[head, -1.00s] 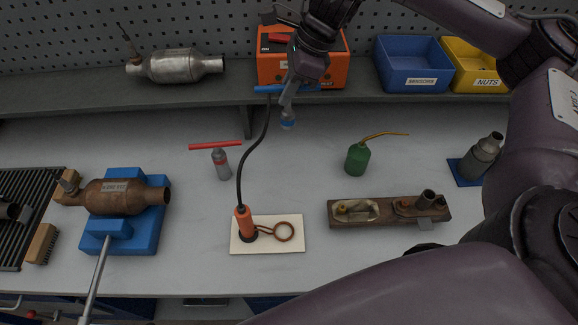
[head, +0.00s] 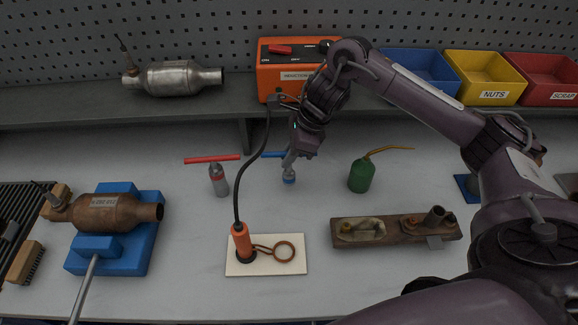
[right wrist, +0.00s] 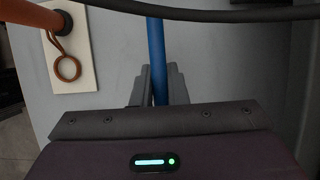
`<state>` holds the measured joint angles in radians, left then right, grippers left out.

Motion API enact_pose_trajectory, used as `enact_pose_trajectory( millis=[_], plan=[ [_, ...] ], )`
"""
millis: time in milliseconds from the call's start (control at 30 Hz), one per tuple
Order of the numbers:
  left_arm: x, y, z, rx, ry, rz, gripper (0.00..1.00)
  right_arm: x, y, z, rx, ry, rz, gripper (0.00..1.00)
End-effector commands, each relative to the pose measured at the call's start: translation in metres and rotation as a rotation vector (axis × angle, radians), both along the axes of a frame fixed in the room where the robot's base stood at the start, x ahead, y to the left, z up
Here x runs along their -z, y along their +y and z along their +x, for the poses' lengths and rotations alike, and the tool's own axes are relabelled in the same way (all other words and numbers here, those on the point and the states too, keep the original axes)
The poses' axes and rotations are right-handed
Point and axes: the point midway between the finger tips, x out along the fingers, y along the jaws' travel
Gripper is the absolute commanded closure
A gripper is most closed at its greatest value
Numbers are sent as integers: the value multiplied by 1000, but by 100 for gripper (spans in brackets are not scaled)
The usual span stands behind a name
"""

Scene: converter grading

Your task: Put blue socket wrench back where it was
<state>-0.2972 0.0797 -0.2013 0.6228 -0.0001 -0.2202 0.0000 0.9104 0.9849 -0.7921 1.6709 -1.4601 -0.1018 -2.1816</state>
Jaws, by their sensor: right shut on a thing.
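The blue socket wrench (head: 289,179) has a blue T-bar and a grey body with a blue band. It is roughly upright, socket end down, over the bench right of the red-handled socket wrench (head: 218,179). My right gripper (head: 290,158) is shut on it near the T-bar and hides part of it. Whether its lower end touches the bench I cannot tell. In the right wrist view the blue bar (right wrist: 156,50) runs up from between the fingers (right wrist: 155,88). My left gripper is not in view.
An orange probe (head: 242,241) with a black cable stands on a white plate (head: 265,268) in front. A green oil can (head: 361,177) and a rusty part tray (head: 395,233) are to the right. An orange box (head: 283,55) is on the shelf behind.

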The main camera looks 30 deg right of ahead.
Motion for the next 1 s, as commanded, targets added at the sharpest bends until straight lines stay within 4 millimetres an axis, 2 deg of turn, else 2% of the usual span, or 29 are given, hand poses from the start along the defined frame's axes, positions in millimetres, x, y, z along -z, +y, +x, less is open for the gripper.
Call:
enact_pose_trajectory(
  millis=[300, 733, 767, 800, 900, 1000],
  plan=[
    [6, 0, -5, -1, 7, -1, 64, 34, 1, 0, 1, 2, 3, 100],
    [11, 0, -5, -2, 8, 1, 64, 40, 0, 0, 0, 0, 1, 100],
    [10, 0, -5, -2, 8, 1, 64, 40, 0, 0, 1, 0, 0, 84],
    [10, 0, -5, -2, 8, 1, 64, 39, 0, 0, 1, 1, 1, 79],
    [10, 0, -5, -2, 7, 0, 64, 39, 0, 0, 1, 1, 1, 66],
    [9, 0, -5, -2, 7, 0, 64, 39, 0, 0, 1, 1, 1, 65]
  ],
)
